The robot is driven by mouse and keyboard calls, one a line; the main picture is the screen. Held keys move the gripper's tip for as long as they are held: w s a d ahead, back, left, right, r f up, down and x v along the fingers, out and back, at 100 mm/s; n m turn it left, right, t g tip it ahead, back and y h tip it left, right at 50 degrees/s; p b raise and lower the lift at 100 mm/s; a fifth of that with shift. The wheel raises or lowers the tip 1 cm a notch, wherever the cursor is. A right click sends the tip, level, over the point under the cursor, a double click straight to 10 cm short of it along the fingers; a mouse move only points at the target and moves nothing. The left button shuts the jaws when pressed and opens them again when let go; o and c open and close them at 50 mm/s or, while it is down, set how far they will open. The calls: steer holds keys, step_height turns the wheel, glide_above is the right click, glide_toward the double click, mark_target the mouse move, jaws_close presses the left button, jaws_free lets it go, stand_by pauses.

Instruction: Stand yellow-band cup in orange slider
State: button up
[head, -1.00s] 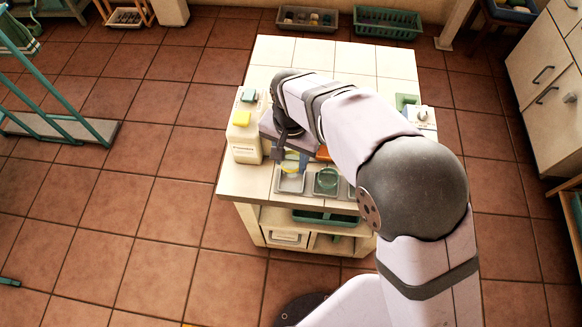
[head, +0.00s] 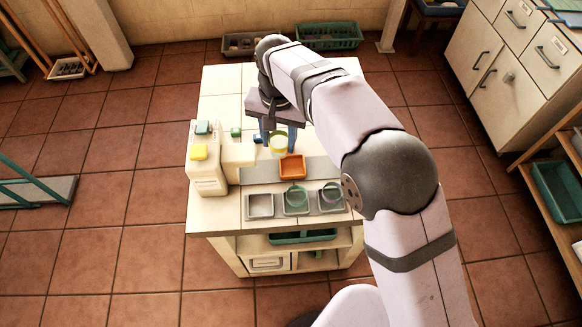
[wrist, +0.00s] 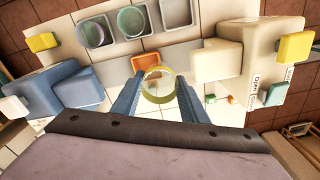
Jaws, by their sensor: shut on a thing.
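The yellow-band cup (head: 278,149) is clear with a yellow band. My gripper (wrist: 160,82) is shut on it, with one blue finger on each side; the cup (wrist: 160,97) shows from above in the wrist view. In the head view my gripper (head: 279,138) is over the middle of the table, and the arm partly hides its right side. The orange slider (head: 292,168) is a small open orange tray, just in front of the cup in the head view. It also shows in the wrist view (wrist: 146,62), just beyond the cup, and looks empty.
A cream dispenser-like block (head: 207,174) with a yellow top piece stands at the left.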

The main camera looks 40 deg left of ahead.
steer(key=w, duration=0.3)
steer(key=p, duration=0.3)
glide_above(292, 168)
steer(key=shift+d+f, duration=0.1)
steer(key=shift+f, duration=5.3)
steer(key=shift+f, duration=0.15)
steer(key=o, duration=1.1)
step_height(292, 168, up, 12)
steer(key=b, duration=0.3)
steer(key=shift+r+b, duration=0.2)
steer(key=shift+b, duration=0.15)
steer(key=shift+w+d, duration=0.1)
